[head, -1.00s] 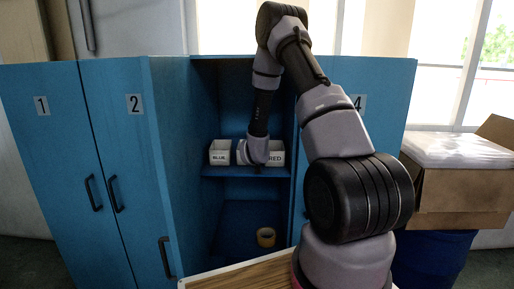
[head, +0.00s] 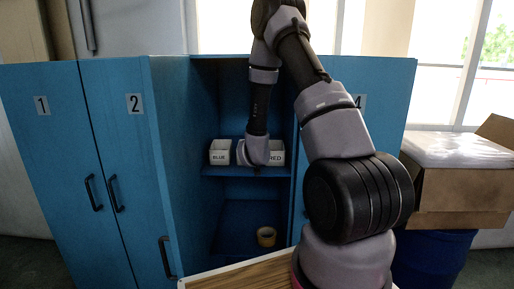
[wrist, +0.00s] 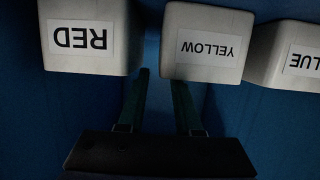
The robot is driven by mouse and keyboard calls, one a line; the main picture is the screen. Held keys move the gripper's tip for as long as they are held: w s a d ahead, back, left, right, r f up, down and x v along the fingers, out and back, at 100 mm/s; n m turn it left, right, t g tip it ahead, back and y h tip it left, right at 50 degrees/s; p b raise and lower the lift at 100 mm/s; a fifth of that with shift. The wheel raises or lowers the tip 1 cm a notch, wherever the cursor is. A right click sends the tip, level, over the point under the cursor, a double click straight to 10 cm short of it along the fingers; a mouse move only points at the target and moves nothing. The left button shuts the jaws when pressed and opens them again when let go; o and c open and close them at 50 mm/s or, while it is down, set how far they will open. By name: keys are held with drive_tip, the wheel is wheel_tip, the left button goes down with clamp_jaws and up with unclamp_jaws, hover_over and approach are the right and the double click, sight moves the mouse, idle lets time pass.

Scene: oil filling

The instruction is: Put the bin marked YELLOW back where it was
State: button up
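The white bin marked YELLOW (wrist: 207,45) stands between the RED bin (wrist: 90,38) and the BLUE bin (wrist: 287,58) in the wrist view, where the labels appear upside down. My gripper (wrist: 161,78) is open and empty, its two fingers apart. One fingertip is by the gap between RED and YELLOW, the other by the near lower edge of YELLOW. I cannot tell whether they touch it. In the head view my arm's end hides the YELLOW bin; the BLUE bin (head: 220,153) and RED bin (head: 277,154) show on either side.
The bins are on a shelf (head: 225,171) in an open blue locker. A yellowish roll (head: 266,237) lies in the lower compartment. Locker walls and door 4 (head: 359,102) flank the arm. A wooden-topped table (head: 235,277) is in front; a cardboard box (head: 460,200) stands at right.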

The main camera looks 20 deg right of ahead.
drive_tip(key=v, duration=0.7)
drive_tip(key=s+a+r+m+g+y, duration=0.1)
drive_tip(key=s+a+r+y, duration=0.25)
drive_tip(key=r, duration=0.55)
drive_tip(key=s+a+r+g+y, duration=0.15)
drive_tip(key=s+r, duration=0.25)
drive_tip(key=r, duration=0.5)
drive_tip(key=s+a+r+g+y, duration=0.1)
drive_tip(key=s+r, duration=0.2)
drive_tip(key=s, duration=0.4)
drive_tip(key=s+a+r+n+g+y, duration=0.1)
drive_tip(key=s+r, duration=0.1)
drive_tip(key=s, duration=0.6)
drive_tip(key=s+r+g, duration=0.2)
drive_tip(key=s+r, duration=0.1)
drive_tip(key=s, duration=0.4)
drive_tip(key=shift+s+a+r+y, duration=0.25)
drive_tip(key=shift+a+r+y, duration=0.05)
drive_tip(key=shift+a+y, duration=0.1)
